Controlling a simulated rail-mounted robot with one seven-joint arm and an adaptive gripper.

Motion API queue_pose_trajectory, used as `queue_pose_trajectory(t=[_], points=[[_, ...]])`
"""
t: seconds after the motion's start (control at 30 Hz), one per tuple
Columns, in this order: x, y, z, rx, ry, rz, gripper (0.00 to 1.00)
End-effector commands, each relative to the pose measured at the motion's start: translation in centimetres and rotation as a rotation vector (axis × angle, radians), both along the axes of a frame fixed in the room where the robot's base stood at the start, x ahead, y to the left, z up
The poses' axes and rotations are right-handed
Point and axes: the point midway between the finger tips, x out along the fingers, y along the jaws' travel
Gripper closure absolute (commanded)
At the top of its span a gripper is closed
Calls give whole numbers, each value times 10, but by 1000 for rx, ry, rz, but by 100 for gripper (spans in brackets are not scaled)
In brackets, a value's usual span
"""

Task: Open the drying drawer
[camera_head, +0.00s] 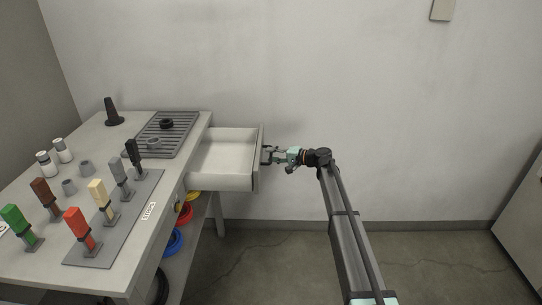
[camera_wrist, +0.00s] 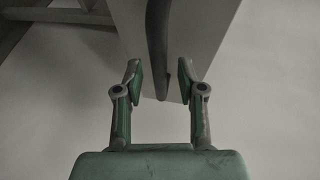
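The drying drawer (camera_head: 222,183) stands pulled well out of the right side of the workbench in the head view. Its pale inside shows and looks empty. My gripper (camera_head: 268,154) is at the outer face of the drawer front. In the wrist view my gripper (camera_wrist: 158,77) has its two fingers apart, with the dark drawer handle (camera_wrist: 157,45) between them. A gap shows on each side of the handle, so the fingers do not appear to press on it. The handle is too small to make out in the head view.
Coloured coils lie on a shelf below. The floor right of the drawer is clear, with a wall behind.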

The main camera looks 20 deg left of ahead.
Motion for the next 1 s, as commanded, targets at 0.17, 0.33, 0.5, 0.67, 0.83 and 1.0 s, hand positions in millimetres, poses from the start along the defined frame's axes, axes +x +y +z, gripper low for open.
queue_pose_trajectory(t=[0.17, 0.33, 0.5, 0.67, 0.83, 1.0], points=[[-3, -31, 6, 0, 0, -2, 61], [-5, -63, 13, 0, -1, -2, 61], [-7, -90, 18, 0, -1, -2, 61], [-7, -104, 20, -1, 0, -2, 61], [-7, -108, 21, 0, 0, 0, 61], [-7, -107, 21, 0, 0, -1, 61]])
